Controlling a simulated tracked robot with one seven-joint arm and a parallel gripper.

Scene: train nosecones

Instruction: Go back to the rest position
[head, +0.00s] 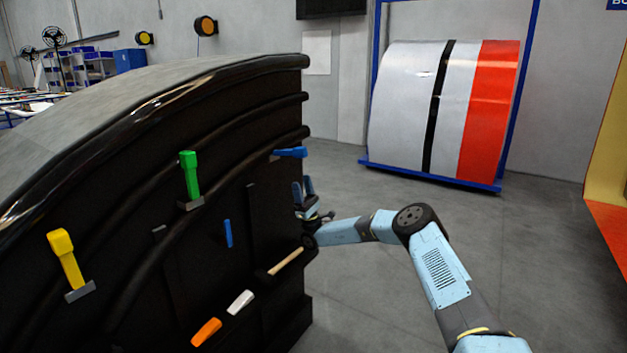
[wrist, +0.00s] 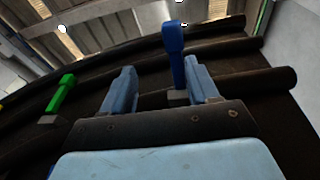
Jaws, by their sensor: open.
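My gripper (head: 304,190) is at the right end of the large black curved nosecone (head: 130,245) in the head view, with my arm reaching in from the lower right. In the wrist view its two light-blue fingers (wrist: 160,92) stand apart with a wide gap. A blue-handled tool (wrist: 174,55) stands beyond the fingers, seen between them and close to the right one; I cannot tell whether they touch. The same blue handle (head: 291,152) shows just above my gripper in the head view.
On the nosecone are a green-handled tool (head: 189,172), a yellow one (head: 64,258), a small blue piece (head: 228,233), a wooden handle (head: 286,261), a white piece (head: 240,302) and an orange one (head: 206,331). A curved panel on a blue frame (head: 430,175) stands behind. Open floor (head: 350,290) lies around my arm.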

